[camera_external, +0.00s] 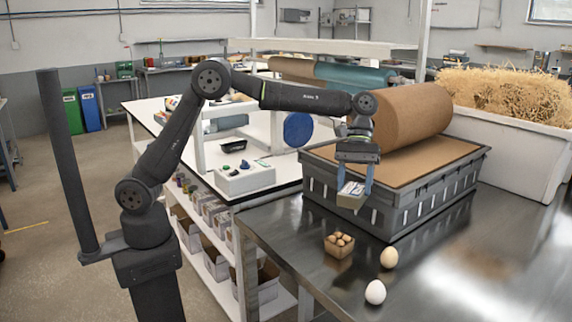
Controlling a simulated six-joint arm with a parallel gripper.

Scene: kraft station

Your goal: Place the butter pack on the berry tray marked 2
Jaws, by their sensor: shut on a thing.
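My gripper (355,186) points down with its blue fingers shut on a small box-shaped pack (350,197), pale on top with brown sides, which I take for the butter pack. The pack is held in the air in front of the dark crate's near side, slightly tilted. A small brown tray (339,252) with several round brownish items in it stands on the dark metal table, below and a little left of the pack. It may be a berry tray, but I can read no number on it. No tray marked 2 can be made out.
A brown egg (389,257) and a white egg (375,292) stand on the metal table (465,270), right of the small tray. The dark crate (420,205) bears a brown board and a large kraft roll (400,120). The table's right part is clear.

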